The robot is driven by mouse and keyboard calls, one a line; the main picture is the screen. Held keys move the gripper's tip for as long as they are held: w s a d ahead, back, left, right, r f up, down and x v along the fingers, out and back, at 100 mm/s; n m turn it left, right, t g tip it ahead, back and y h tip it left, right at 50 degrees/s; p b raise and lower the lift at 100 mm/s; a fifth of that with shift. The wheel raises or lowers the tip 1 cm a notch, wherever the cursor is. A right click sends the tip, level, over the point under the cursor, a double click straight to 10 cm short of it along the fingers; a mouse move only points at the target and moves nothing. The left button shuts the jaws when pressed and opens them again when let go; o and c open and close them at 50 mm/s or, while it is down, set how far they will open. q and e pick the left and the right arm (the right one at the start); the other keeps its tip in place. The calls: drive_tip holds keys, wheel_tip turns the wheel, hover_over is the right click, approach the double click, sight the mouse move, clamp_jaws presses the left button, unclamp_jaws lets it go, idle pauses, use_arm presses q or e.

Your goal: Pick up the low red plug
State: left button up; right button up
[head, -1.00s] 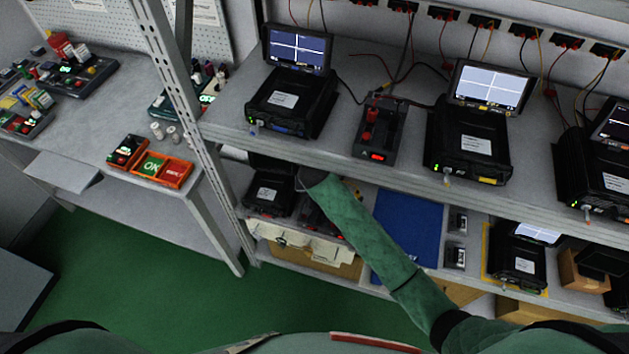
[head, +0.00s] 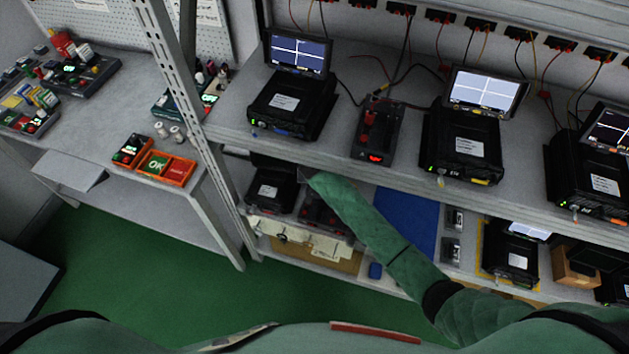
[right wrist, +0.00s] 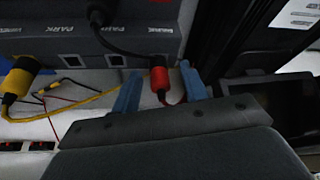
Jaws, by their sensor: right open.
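The red plug (right wrist: 160,79) hangs on a black cable below a grey panel with square sockets in the right wrist view. My right gripper (right wrist: 161,70) is open, with one blue finger on each side of the red plug in that picture. I cannot tell whether either finger touches it. In the head view my right arm reaches under the upper shelf, and its gripper is hidden there. My left gripper is not in view.
A yellow plug (right wrist: 19,79) with a yellow cable is left of the fingers. A dark unit (right wrist: 270,100) is close on the right. The upper shelf (head: 385,165) covers the lower bay. A blue mat (head: 408,222) lies on the lower shelf.

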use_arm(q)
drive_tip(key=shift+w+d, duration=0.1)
use_arm(e)
drive_tip(key=c, duration=0.9)
drive_tip(key=shift+r+b, duration=0.75)
drive_tip(key=shift+b, duration=0.15)
drive_tip(key=shift+r+b, duration=0.55)
drive_tip(key=shift+r, duration=0.35)
use_arm(q)
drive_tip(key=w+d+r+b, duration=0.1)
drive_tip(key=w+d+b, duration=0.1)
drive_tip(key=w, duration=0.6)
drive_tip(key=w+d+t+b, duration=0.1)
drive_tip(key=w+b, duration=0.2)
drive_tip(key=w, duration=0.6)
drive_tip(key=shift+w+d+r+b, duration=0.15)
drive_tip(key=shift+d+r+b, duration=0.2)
drive_tip(key=shift+b, duration=0.05)
use_arm(e)
drive_tip(key=s, duration=1.8)
drive_tip(key=shift+r, duration=0.1)
